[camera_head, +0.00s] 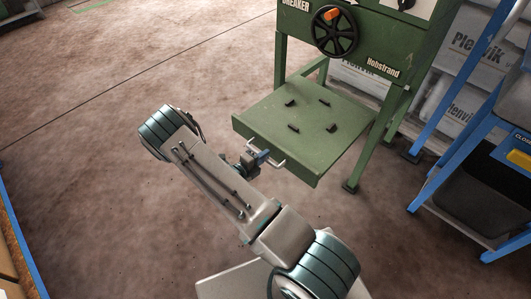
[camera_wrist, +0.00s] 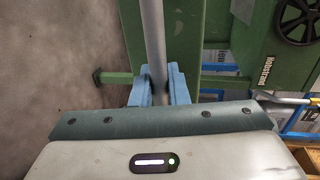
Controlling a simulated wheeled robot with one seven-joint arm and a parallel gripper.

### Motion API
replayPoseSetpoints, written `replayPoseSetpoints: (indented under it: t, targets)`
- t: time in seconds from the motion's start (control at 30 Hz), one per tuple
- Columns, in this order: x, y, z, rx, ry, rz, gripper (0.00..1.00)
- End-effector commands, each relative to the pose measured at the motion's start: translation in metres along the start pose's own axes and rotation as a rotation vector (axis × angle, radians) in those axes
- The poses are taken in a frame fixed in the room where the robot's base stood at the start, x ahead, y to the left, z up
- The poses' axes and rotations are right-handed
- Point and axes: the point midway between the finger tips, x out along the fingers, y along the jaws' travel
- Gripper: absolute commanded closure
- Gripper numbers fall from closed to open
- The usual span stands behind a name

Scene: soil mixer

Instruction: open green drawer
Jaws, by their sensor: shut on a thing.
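The green drawer (camera_head: 290,133) is a flat panel low in the green machine's frame. It sticks out forward from between the legs, and four-sided bare surface shows with several small dark blocks on top. Its grey bar handle (camera_head: 279,163) is on the front edge. My gripper (camera_head: 262,157) is at that handle, with the arm reaching in from the lower left. In the wrist view, the blue fingers of my gripper (camera_wrist: 159,86) are shut on the grey handle bar (camera_wrist: 152,35), one on each side. The green drawer front (camera_wrist: 186,35) lies behind the bar.
The green machine (camera_head: 345,75) has a black handwheel (camera_head: 334,31) with an orange knob. A blue stand (camera_head: 455,130) and stacked pale bags (camera_head: 480,48) are at the right. The brown floor (camera_head: 90,200) is open at the left.

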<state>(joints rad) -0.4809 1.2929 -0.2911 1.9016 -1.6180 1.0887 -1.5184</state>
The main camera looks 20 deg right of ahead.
Motion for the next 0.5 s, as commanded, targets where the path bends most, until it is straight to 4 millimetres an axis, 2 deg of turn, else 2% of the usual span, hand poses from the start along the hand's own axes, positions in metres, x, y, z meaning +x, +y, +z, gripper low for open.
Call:
replayPoseSetpoints:
  t: [0.23,0.27,0.3,0.33,0.5]
  targets:
    - [0.0000,0.0004,-0.0011,-0.001,0.003,0.000,1.00]
    - [0.0000,0.0004,-0.0010,-0.001,0.003,0.000,0.83]
    - [0.0000,0.0004,-0.0009,-0.001,0.002,0.000,0.72]
    - [0.0000,0.0004,-0.0008,-0.001,0.002,0.000,0.66]
    - [-0.0002,0.0004,-0.0001,-0.001,0.000,0.000,0.66]
